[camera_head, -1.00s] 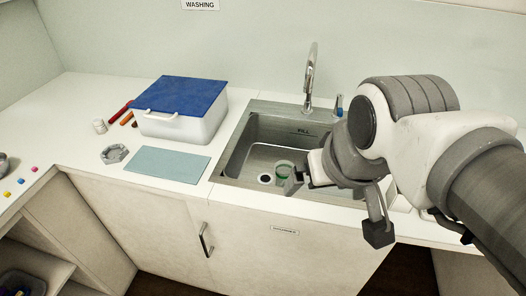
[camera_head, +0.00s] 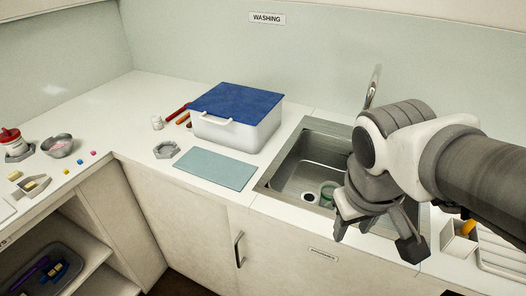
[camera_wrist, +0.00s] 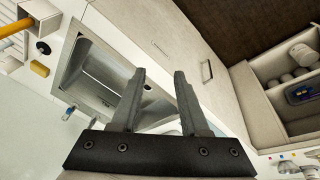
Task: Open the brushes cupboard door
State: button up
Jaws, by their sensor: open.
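The cupboard door (camera_head: 285,268) under the sink is pale and shut, with a small label (camera_head: 322,254) too blurred to read surely. A dark vertical bar handle (camera_head: 239,249) stands at its left edge. In the wrist view the handle (camera_wrist: 207,71) lies to the right of the fingers, and the door (camera_wrist: 165,25) is beyond them. My gripper (camera_head: 354,229) is open and empty, pointing down near the front edge of the sink. It is right of the handle and apart from it. In the wrist view both fingers of my gripper (camera_wrist: 158,78) show spread.
Open shelves (camera_head: 85,262) stand at left. Space before the door looks free.

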jog(key=w+a+f+n+h+b, duration=0.2)
jog(key=a+f+n+h+b, duration=0.15)
jog(key=f, duration=0.35)
jog(key=w+a+f+n+t+h+b, duration=0.1)
jog(key=a+f+n+h+b, duration=0.15)
jog(key=f+n, duration=0.35)
jog(key=w+a+f+n+h+b, duration=0.2)
jog(key=a+f+n+h, duration=0.15)
jog(key=f, duration=0.45)
jog(key=s+a+f+n+t+y+b, duration=0.2)
jog(key=a+f+n+t+y+b, duration=0.2)
jog(key=a+f+n+t, duration=0.4)
jog(key=s+a+f+n+t+y+b, duration=0.35)
jog(key=a+f+n+t, duration=0.25)
jog(key=a+f+n, duration=0.45)
jog(key=shift+m, duration=0.45)
jog(key=w+d+b, duration=0.1)
jog(key=w, duration=0.5)
jog(key=w+d+b, duration=0.1)
jog(key=w, duration=0.5)
jog(key=w+d+b, duration=0.1)
jog(key=w+d, duration=0.1)
jog(key=w, duration=0.4)
jog(key=shift+f+b, duration=0.1)
jog(key=shift+b, duration=0.2)
grip_shut()
